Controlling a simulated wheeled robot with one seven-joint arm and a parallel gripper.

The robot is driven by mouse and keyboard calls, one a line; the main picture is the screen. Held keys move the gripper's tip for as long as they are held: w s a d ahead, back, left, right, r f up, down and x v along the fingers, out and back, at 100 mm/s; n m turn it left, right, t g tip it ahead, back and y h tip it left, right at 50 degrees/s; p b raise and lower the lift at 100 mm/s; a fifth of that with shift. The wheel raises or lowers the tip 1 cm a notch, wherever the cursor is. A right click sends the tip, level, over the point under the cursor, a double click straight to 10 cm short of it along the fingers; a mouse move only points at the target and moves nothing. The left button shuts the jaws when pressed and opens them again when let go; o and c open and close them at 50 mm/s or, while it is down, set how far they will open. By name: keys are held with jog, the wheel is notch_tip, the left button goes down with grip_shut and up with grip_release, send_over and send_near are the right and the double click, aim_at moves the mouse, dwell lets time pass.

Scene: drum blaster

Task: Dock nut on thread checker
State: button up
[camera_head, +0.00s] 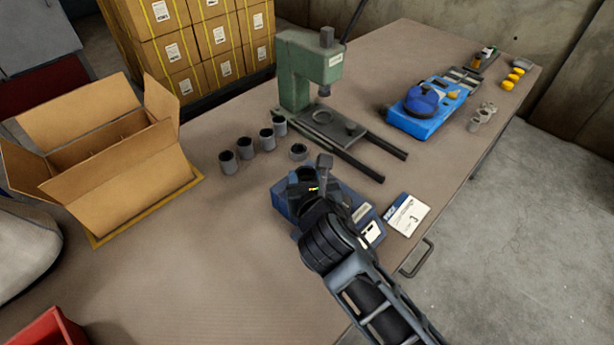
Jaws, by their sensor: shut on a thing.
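My gripper (303,178) reaches in from the lower right, low over a dark blue box-like device (362,211), which may be the thread checker. The jaws are shut on a small dark piece between the fingers, which looks like the nut; its shape is mostly hidden by the fingers and wrist. My gripper covers the left part of the device, so I cannot tell whether the piece touches it. Several grey hollow cylinders (228,162) stand in a slanting row behind and left of my gripper. A short grey ring (298,152) lies just behind it.
A green press (296,72) with two dark rails stands behind my gripper. A white card (407,214) lies right of the device, near the table edge. A bright blue machine (428,112) is further back right. An open cardboard box (120,165) is at left.

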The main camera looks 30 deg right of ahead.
jog(key=shift+f, duration=0.45)
jog(key=o, duration=0.9)
jog(key=shift+p+v, duration=0.8)
jog(key=shift+v, duration=0.6)
jog(key=shift+p+v, duration=2.05)
jog(key=shift+v, duration=2.05)
jog(key=shift+f, duration=0.1)
